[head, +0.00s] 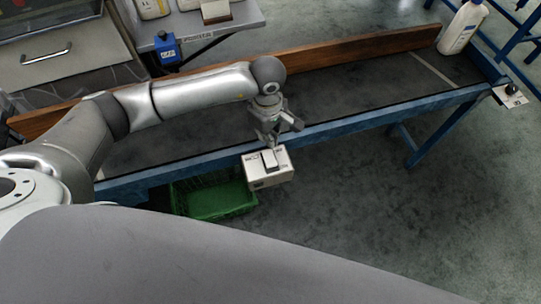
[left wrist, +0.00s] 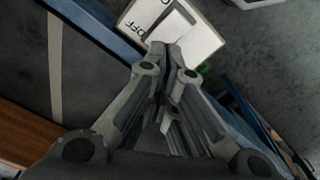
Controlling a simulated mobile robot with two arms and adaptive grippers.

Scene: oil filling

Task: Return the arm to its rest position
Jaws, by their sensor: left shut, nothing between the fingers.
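My left arm (head: 185,95) reaches in from the left over the conveyor. My left gripper (head: 270,141) points down just above a white switch box (head: 272,178) at the conveyor's front edge. In the left wrist view my left gripper (left wrist: 165,55) is shut and empty, its fingertips overlapping the image of the box (left wrist: 205,38). Whether the fingertips touch the switch cannot be told. My right gripper is not in view.
The blue-framed conveyor (head: 350,118) has a wooden back rail (head: 350,48). A white bottle (head: 463,28) stands at its far right end. A green crate (head: 215,200) is below the front edge. A blue device (head: 167,48) is at the bench, upper left.

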